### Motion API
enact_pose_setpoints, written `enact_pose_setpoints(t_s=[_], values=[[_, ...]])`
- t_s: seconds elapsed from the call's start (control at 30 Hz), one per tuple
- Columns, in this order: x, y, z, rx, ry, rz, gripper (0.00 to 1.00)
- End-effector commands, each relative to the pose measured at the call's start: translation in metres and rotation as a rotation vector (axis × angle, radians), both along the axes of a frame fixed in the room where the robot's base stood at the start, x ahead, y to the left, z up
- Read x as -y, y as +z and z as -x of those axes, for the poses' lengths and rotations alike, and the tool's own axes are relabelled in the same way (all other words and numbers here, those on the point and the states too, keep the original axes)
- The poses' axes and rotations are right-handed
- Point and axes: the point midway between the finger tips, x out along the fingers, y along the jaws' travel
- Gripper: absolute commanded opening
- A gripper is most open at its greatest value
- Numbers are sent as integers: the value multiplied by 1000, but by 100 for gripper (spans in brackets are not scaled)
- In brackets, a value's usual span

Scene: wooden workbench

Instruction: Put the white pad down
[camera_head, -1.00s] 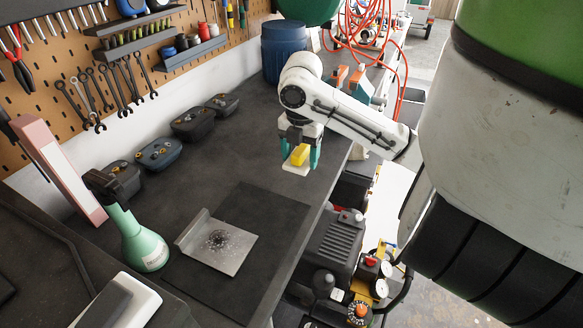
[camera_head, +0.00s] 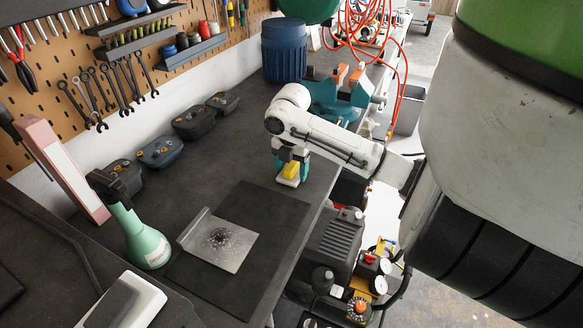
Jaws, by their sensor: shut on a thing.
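The white pad (camera_head: 288,181) shows as a thin pale slab under a yellow block-shaped grip (camera_head: 291,170). My gripper (camera_head: 291,167) with its teal fingers is shut on the yellow grip. The pad is low over the dark bench, just beyond the far right edge of the black mat (camera_head: 262,200). I cannot tell whether the pad touches the bench. A metal plate (camera_head: 222,242) with a raised back lip lies on the mat, with dark specks in its middle.
A green spray bottle (camera_head: 145,243) stands left of the plate. Several dark bins (camera_head: 193,122) line the wall. A blue drum (camera_head: 284,52) and a teal vise (camera_head: 338,98) stand at the back. The bench's right edge is close to my gripper. Bare bench lies left of my gripper.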

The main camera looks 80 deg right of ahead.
Motion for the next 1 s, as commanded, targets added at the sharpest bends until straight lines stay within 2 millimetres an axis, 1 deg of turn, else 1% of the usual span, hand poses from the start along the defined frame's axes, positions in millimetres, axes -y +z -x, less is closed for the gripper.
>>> enact_pose_setpoints(t_s=[0.13,0.17,0.4,0.63,0.77,0.87,1.0], values=[[0,-5,0,0,0,0,43],[0,-3,0,0,0,0,70],[0,-3,0,0,0,0,93],[0,-2,0,0,0,0,93],[0,4,0,1,0,1,93],[1,17,0,2,1,3,93],[0,46,-1,2,2,4,93]])
